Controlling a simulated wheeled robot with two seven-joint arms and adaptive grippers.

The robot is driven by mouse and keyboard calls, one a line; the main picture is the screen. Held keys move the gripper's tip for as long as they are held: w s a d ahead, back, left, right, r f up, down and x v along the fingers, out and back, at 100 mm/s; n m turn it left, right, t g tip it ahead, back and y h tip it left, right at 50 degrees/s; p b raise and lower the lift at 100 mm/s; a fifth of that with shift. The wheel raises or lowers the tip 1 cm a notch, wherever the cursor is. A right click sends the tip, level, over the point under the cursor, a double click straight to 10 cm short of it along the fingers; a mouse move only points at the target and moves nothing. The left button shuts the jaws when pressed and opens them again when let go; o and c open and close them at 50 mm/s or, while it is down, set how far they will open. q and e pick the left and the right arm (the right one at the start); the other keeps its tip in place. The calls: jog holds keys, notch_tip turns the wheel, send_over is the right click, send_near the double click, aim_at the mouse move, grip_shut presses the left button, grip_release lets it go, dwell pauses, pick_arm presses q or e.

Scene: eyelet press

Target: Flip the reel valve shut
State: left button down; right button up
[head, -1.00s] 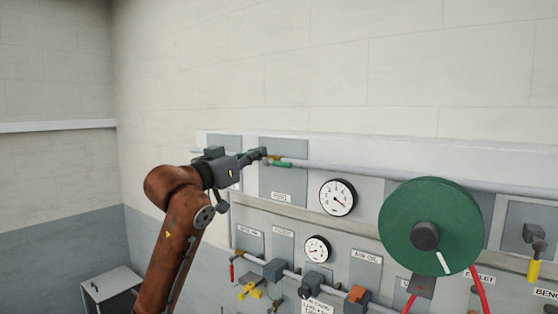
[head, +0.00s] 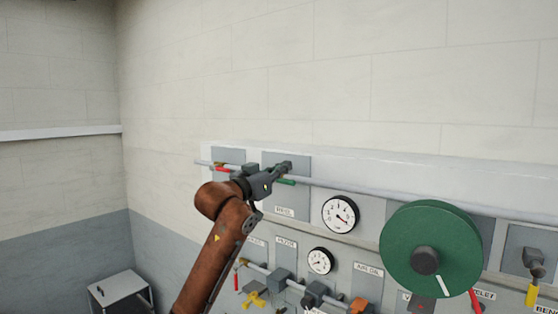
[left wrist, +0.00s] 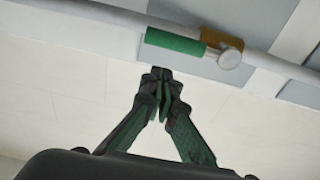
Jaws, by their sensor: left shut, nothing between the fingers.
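The reel valve is on the pipe in front of a grey plate (head: 299,196) whose label seems to read REEL. Its green handle (head: 287,182) lies roughly along the pipe. In the left wrist view the green handle (left wrist: 175,42) joins a brass body (left wrist: 213,40) with a round metal end (left wrist: 229,58). My left gripper (head: 287,166) is shut and empty, just above the handle in the head view. In the left wrist view its closed fingertips (left wrist: 161,73) are near the handle's left half, with a small gap showing. My right gripper is out of view.
A red-handled valve (head: 230,170) is on the same pipe to the left. A white gauge (head: 340,214) and a large green reel (head: 432,248) stand to the right. More valves, including a yellow-handled one (head: 254,299), are below. The wall above is clear.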

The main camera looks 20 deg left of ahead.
aim_at(281, 181)
pick_arm(q)
jog(key=f, duration=0.2)
jog(key=shift+s+a+f+p, duration=0.2)
jog(key=shift+s+f+p, duration=0.1)
jog(key=shift+f, duration=0.05)
jog(key=shift+s, duration=0.1)
